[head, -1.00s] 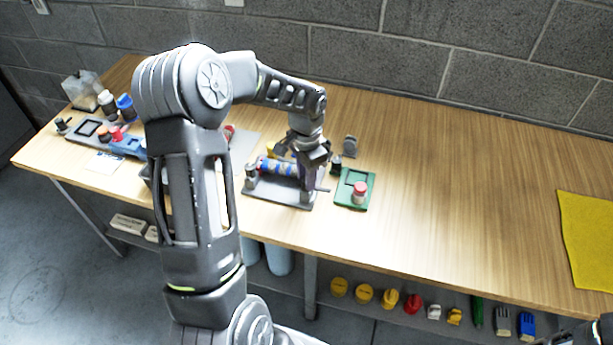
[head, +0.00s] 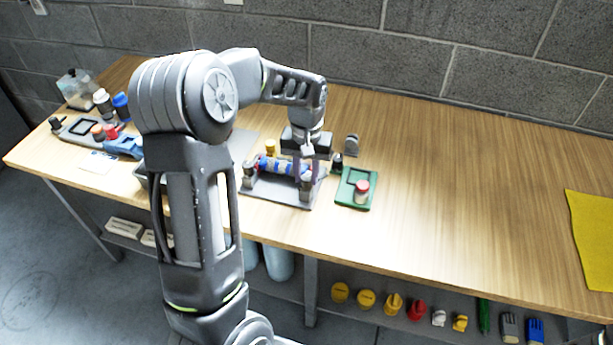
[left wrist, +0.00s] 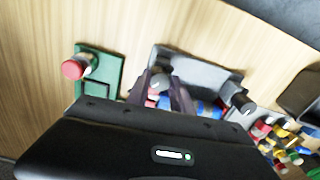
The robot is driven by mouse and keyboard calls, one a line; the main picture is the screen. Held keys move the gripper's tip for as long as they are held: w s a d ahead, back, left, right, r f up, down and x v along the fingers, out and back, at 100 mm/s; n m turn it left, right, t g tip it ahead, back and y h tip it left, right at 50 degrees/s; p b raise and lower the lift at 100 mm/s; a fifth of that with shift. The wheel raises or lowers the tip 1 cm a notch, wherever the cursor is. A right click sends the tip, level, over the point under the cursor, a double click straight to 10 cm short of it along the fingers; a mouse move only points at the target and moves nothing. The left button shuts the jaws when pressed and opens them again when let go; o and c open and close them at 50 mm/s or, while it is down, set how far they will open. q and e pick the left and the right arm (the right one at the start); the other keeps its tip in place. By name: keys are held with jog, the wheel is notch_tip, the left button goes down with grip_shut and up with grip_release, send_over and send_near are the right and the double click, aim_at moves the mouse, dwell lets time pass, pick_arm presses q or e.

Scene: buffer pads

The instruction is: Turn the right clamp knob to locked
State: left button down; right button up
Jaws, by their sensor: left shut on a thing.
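A grey clamp fixture (head: 270,192) stands on the bench and holds a blue roller (head: 277,166) lying across it. The left clamp knob (head: 249,170) is dark and round-topped, at the roller's left end. My left gripper (head: 306,172) points straight down at the roller's right end. In the left wrist view its two fingers (left wrist: 169,90) are closed around the grey right clamp knob (left wrist: 160,83). The fingers and palm hide part of the knob, so its locked or unlocked mark cannot be read. My right gripper is not in view.
A green tray (head: 346,199) with a red-capped jar (head: 361,190) sits close right of the fixture. A small grey part (head: 352,145) stands behind it. Bottles and a grey holder crowd the bench's left end. A yellow cloth (head: 590,235) lies far right; the bench between is clear.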

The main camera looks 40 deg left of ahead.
aim_at(306, 177)
pick_arm(q)
jog(key=n, duration=0.4)
jog(key=shift+n+b, duration=0.3)
jog(key=shift+n, duration=1.7)
jog(key=c, duration=1.1)
grip_release()
jog(key=shift+r, duration=0.15)
notch_tip(306, 177, up, 8)
jog(key=shift+f+b, duration=0.2)
jog(key=shift+b, duration=0.1)
